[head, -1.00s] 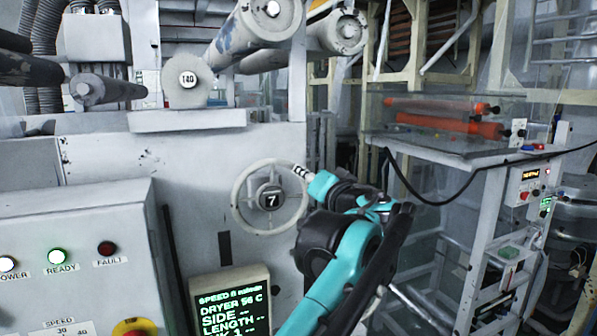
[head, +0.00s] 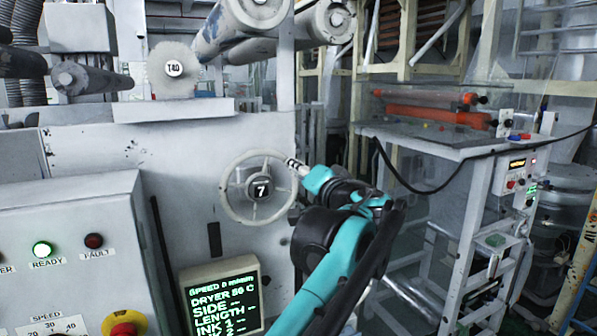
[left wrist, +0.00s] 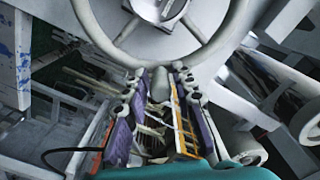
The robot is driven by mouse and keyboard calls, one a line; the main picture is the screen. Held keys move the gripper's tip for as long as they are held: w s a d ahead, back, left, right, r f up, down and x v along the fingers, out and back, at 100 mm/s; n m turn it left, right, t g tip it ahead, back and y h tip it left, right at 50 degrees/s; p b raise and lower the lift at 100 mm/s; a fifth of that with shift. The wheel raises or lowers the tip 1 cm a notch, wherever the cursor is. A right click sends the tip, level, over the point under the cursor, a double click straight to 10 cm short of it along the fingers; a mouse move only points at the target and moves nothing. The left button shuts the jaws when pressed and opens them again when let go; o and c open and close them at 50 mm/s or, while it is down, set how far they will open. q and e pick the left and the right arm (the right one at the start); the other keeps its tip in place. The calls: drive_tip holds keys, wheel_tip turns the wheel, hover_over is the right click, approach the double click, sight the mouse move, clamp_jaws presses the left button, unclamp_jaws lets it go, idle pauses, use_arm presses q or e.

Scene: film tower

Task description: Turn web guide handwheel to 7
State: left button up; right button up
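The web guide handwheel (head: 226,190) is a pale spoked ring on the grey machine front. Its dark hub display (head: 261,189) reads 7. My left gripper (head: 293,164) is at the upper right of the rim in the head view, and its fingertips look close to or touching it. In the left wrist view the two fingers of my left gripper (left wrist: 160,88) stand apart with a gap between them. The handwheel rim (left wrist: 222,45) crosses just beyond the fingertips there. I cannot tell whether the rim is between them. My right gripper is in neither view.
A control box (head: 70,230) with lamps and a red-yellow button stands at the left. A green-text screen (head: 222,300) sits below the handwheel. Rollers (head: 235,30) are above. A bench (head: 430,143) with orange rollers and a hanging black cable is at the right.

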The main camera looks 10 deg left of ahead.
use_arm(q)
drive_tip(key=shift+d, duration=0.1)
drive_tip(key=v, duration=1.2)
drive_tip(key=s+a+f+g+h+b, duration=0.15)
drive_tip(key=a+f+b, duration=0.4)
drive_tip(key=f, duration=0.85)
drive_tip(key=s+a+f+g+h+b, duration=0.1)
drive_tip(key=s+a+f+g+b, duration=0.4)
drive_tip(key=f, duration=0.8)
drive_tip(key=s+a+f+h+b, duration=0.1)
drive_tip(key=a+f+b, duration=0.2)
drive_tip(key=f+b, duration=0.75)
drive_tip(key=s+f+n+h+b, duration=0.1)
drive_tip(key=s+f+b, duration=0.3)
drive_tip(key=f, duration=1)
drive_tip(key=s+f+n+g+h+b, duration=0.1)
drive_tip(key=s+f+h+b, duration=0.2)
drive_tip(key=f, duration=1.1)
drive_tip(key=s+f+n+h+b, duration=0.1)
drive_tip(key=s+f+b, duration=0.4)
drive_tip(key=f, duration=0.9)
drive_tip(key=shift+s+f+h+b, duration=0.2)
drive_tip(key=shift+h+b, duration=0.55)
drive_tip(key=shift+b, duration=0.45)
